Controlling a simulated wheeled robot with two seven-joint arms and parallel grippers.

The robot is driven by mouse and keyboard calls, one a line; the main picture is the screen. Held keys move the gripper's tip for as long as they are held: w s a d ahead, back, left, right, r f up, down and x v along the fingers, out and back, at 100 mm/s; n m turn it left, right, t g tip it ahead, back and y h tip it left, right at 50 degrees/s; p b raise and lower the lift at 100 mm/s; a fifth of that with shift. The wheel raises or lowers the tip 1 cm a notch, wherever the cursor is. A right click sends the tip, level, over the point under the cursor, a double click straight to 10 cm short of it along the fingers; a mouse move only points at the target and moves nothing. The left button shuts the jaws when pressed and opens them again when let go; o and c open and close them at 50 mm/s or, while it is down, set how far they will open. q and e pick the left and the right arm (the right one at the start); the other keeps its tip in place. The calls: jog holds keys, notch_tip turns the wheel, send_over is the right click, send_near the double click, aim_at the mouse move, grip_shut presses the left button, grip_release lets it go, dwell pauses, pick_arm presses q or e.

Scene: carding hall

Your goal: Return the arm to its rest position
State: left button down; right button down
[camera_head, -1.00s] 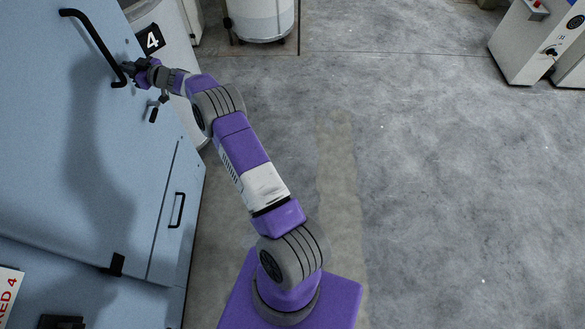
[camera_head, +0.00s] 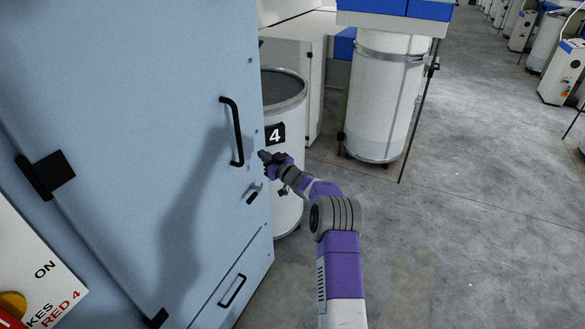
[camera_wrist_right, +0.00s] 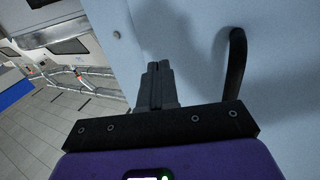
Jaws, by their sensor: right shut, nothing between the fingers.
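My right arm reaches up from the bottom of the head view. Its gripper (camera_head: 264,156) is close to the light blue cabinet door (camera_head: 150,110), just right of the black door handle (camera_head: 232,132). In the right wrist view the two fingers (camera_wrist_right: 158,68) are together with nothing between them. The black handle (camera_wrist_right: 236,62) stands to the right of the fingers there, apart from them. My left gripper is not in view.
A white can (camera_head: 287,185) with a black number 4 plate (camera_head: 275,134) stands just behind the gripper. Another white can (camera_head: 380,105) stands farther back under a machine. A lower small handle (camera_head: 232,291) is on the cabinet. Open grey floor (camera_head: 470,240) lies to the right.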

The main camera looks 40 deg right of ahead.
jog(key=s+d, duration=0.2)
jog(key=s, duration=0.5)
jog(key=shift+d+f, duration=0.35)
jog(key=s+a+f+m+g+y, duration=0.15)
jog(key=a+f+g, duration=0.25)
jog(key=a+f, duration=0.8)
jog(key=s+a+f+m+g, duration=0.3)
jog(key=a+f, duration=0.9)
jog(key=f, duration=0.1)
jog(key=s+a+f+g+y+b, duration=0.15)
jog(key=s+a+f+g, duration=0.45)
jog(key=s+a, duration=0.65)
jog(key=s+a+f+n+g+y, duration=0.1)
jog(key=s+a, duration=0.3)
jog(key=s, duration=0.4)
jog(key=s+a+f+n+g, duration=0.1)
jog(key=s+a+g, duration=0.2)
jog(key=s+a, duration=0.2)
jog(key=s, duration=0.3)
jog(key=shift+s+a+f+g+y, duration=0.15)
jog(key=shift+a+f+g+y, duration=0.15)
jog(key=shift+y, duration=0.1)
